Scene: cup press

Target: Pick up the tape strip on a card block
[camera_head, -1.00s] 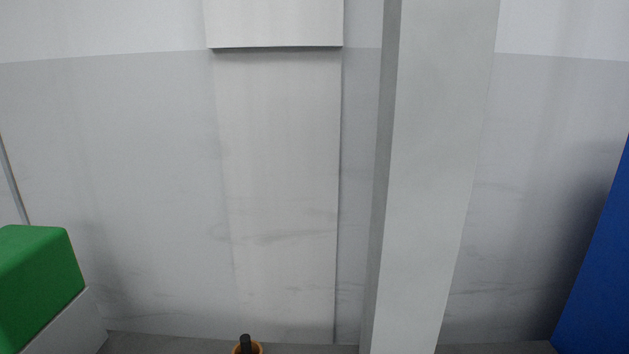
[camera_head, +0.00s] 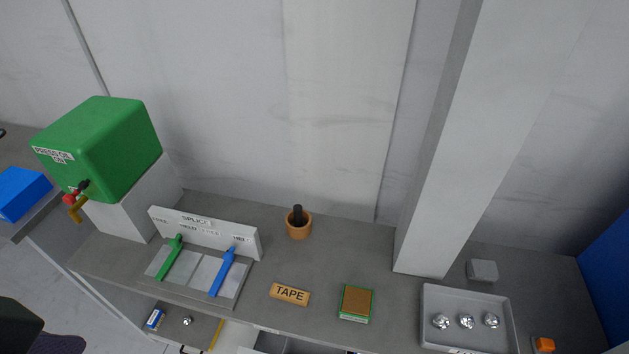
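A flat tan block marked TAPE (camera_head: 290,293) lies near the front edge of the grey counter, left of centre. Just right of it is a small block with a brown top and green edges (camera_head: 357,303). I cannot tell for sure from here which of the two carries the tape strip. Nothing touches either one. Neither of my grippers can be made out in the head view.
A splice board (camera_head: 206,232) with green and blue levers stands to the left. A green box with a tap (camera_head: 110,145) is beyond it. A small brown pot (camera_head: 299,228) stands behind. A grey column (camera_head: 460,150) and a grey tray (camera_head: 468,341) with foil balls are right.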

